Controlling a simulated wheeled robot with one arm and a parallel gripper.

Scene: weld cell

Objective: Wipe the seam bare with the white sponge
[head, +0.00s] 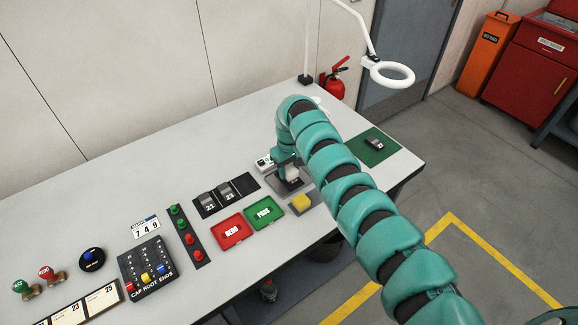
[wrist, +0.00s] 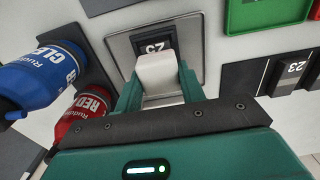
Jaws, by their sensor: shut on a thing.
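My gripper (wrist: 158,85) is shut on the white sponge (wrist: 157,72), which sits between its two teal fingers. In the head view my gripper (head: 289,172) is over a grey metal plate, partly covered by my arm.
A blue bottle (wrist: 40,75) and a red bottle (wrist: 85,108) stand close to the gripper. A yellow sponge (head: 301,202), a green PASS tray (head: 264,213), a red REDO tray (head: 231,231) and a rack with blocks 21 and 23 (head: 205,212) are nearby. The table's back left is clear.

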